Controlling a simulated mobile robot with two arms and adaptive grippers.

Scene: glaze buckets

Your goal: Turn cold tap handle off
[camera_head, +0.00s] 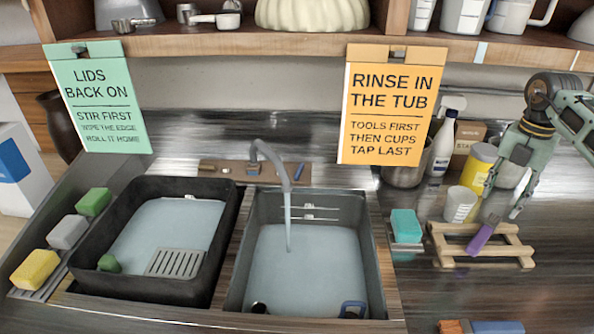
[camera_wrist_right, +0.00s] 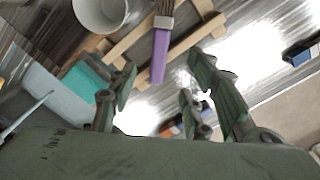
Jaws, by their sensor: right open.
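The grey gooseneck tap (camera_head: 274,156) stands behind the right basin (camera_head: 376,262), and a stream of water runs from its spout. My right gripper (camera_head: 503,198) is open and empty, well to the right of the tap, over the counter near a wooden rack. My left gripper is not in view.
A purple-handled brush (camera_head: 480,238) lies on the wooden rack (camera_head: 510,240). A teal sponge (camera_head: 405,225), cups and a spray bottle (camera_head: 442,140) stand right of the basin. An orange sign (camera_head: 390,105) hangs from the shelf. A black tub (camera_head: 90,240) stands left.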

